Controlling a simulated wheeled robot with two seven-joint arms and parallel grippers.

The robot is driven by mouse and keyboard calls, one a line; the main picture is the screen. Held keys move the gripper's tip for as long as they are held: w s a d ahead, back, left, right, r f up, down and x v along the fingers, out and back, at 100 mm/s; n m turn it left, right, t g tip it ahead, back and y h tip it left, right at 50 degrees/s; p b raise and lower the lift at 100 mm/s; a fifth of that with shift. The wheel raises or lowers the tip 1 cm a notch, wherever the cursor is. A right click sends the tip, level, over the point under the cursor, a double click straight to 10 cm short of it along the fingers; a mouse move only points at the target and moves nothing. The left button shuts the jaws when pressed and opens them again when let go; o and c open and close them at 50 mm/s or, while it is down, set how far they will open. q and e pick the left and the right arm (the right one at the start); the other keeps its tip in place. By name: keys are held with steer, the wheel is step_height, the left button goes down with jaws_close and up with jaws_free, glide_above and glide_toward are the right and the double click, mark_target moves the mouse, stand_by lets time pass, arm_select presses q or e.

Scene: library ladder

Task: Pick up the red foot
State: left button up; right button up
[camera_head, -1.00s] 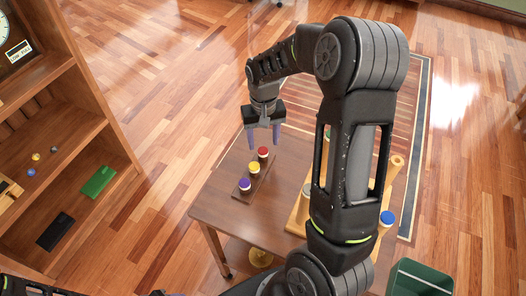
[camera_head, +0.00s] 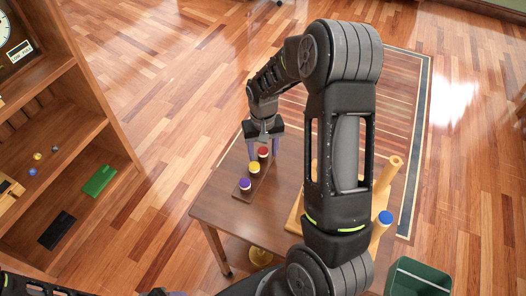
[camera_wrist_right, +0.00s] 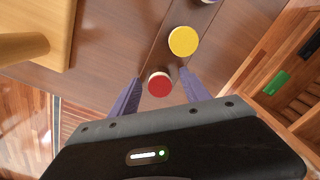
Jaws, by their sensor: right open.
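The red foot (camera_head: 263,152) is a short cylinder with a red top and a pale side. It stands at the far end of a dark strip (camera_head: 243,194) on the brown table, in line with a yellow foot (camera_head: 254,167) and a purple foot (camera_head: 245,184). My right gripper (camera_head: 263,155) is open and pointing down over the red foot. In the right wrist view the red foot (camera_wrist_right: 159,83) lies between the two purple fingers, apart from both. My left gripper is not in view.
A wooden frame with pegs, one blue-topped (camera_head: 386,217), stands on the table's right side. A green bin (camera_head: 420,278) is at the lower right. A shelf (camera_head: 100,140) with small items stands on the left.

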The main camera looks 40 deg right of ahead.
mark_target(263, 150)
jaws_close()
stand_by(0.5)
step_height(263, 150, up, 10)
steer(key=shift+r+b, duration=0.1)
steer(key=shift+b, duration=0.35)
stand_by(0.6)
